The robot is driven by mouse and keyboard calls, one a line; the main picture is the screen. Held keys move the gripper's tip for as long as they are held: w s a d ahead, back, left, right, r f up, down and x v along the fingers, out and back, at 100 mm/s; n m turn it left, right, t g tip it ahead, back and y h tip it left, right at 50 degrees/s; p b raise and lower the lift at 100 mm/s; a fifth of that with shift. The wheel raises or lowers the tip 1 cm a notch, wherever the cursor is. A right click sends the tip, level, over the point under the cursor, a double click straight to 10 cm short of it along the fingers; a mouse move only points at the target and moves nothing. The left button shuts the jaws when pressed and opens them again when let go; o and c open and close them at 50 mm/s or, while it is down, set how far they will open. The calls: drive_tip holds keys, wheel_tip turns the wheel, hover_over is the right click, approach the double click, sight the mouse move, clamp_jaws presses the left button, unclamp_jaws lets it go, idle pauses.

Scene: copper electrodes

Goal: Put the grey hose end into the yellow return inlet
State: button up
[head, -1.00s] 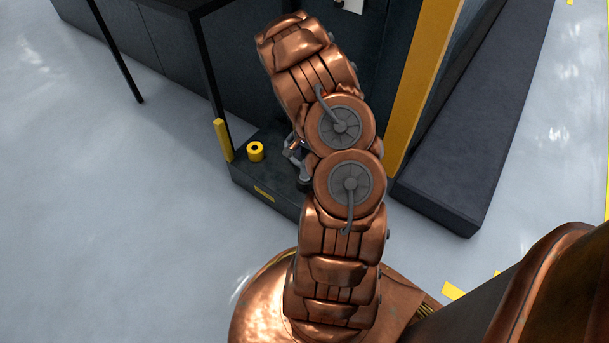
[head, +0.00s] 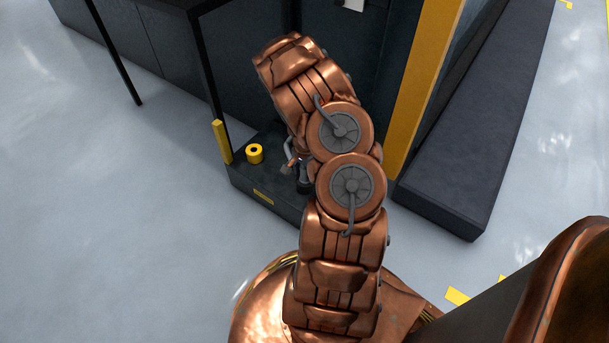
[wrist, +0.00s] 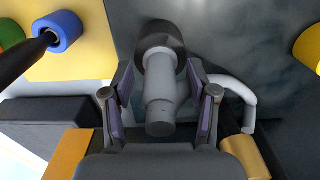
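The yellow return inlet (head: 254,153) is a short yellow ring with a dark hole, standing on the low dark base left of my arm. A yellow round part at the right edge of the wrist view (wrist: 311,48) looks like the same inlet. The grey hose end (wrist: 161,95) is in the middle of the wrist view, with a black collar at its far end and a grey bent tube (wrist: 240,92) to the right. My gripper (wrist: 160,80) has its fingers on either side of the hose end, with gaps showing. In the head view my arm mostly hides them.
A blue ring (wrist: 62,30) with a dark rod and a green ring (wrist: 10,33) sit on a yellow surface at the left. A yellow post (head: 222,142) stands beside the inlet. A wide yellow upright (head: 420,90) and a long dark block (head: 480,130) stand right of my arm.

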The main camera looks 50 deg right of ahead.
clamp_jaws()
drive_tip(key=shift+r, duration=0.1)
wheel_tip(320, 180, up, 10)
drive_tip(key=p, duration=0.3)
idle(0.4)
drive_tip(key=shift+c, duration=1.7)
unclamp_jaws()
clamp_jaws()
